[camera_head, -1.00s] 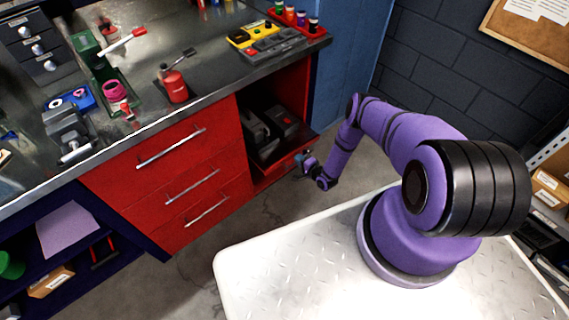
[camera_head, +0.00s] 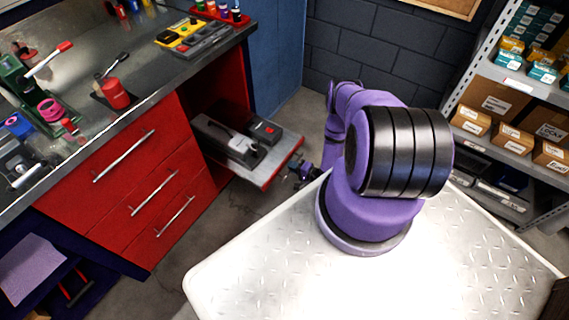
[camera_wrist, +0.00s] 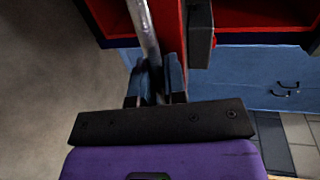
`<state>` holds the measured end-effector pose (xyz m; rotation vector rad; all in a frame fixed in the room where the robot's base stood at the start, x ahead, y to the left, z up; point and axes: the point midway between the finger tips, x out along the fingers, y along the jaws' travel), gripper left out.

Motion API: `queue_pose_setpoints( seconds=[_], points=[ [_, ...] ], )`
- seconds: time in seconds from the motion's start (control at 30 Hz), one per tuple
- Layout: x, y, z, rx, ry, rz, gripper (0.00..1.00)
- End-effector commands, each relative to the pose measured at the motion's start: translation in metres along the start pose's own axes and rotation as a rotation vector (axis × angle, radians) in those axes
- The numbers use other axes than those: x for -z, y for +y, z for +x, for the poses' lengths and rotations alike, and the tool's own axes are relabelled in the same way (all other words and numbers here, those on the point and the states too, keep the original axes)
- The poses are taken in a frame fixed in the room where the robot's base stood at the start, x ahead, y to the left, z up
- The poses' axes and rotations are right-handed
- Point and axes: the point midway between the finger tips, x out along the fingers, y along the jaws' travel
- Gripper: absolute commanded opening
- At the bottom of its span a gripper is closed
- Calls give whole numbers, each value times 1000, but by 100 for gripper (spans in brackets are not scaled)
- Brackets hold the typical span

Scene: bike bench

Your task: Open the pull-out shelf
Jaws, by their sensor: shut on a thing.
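The pull-out shelf (camera_head: 268,177) sticks out of the open bay at the right end of the red bench cabinet. It is a grey board with a red front edge, and dark tool cases lie on it. My gripper (camera_head: 300,172) is at the shelf's front edge, small and partly hidden by my arm in the head view. In the wrist view, my gripper (camera_wrist: 156,84) is shut on the silver bar handle (camera_wrist: 143,28), which runs between its two fingers. The shelf's red front (camera_wrist: 170,30) lies just beside the bar.
Three closed red drawers (camera_head: 140,185) with bar handles are left of the bay. The bench top (camera_head: 140,72) above holds a red bottle and tools. A blue panel (camera_head: 275,62) stands right of the bay. A rack of boxes (camera_head: 497,150) is at the far right. Grey floor lies between cabinet and me.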

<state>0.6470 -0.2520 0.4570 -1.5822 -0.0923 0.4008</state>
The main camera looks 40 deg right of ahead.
Motion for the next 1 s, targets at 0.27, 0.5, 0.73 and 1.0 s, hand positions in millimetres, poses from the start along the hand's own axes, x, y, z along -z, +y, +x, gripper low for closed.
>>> queue_pose_setpoints(
  seconds=[0.27,0.5,0.73,1.0],
  points=[
    [0,3,-12,-1,0,0,0],
    [0,3,-12,-1,0,0,0],
    [0,3,-12,-1,0,0,36],
    [0,2,-14,0,0,0,36]
  ],
)
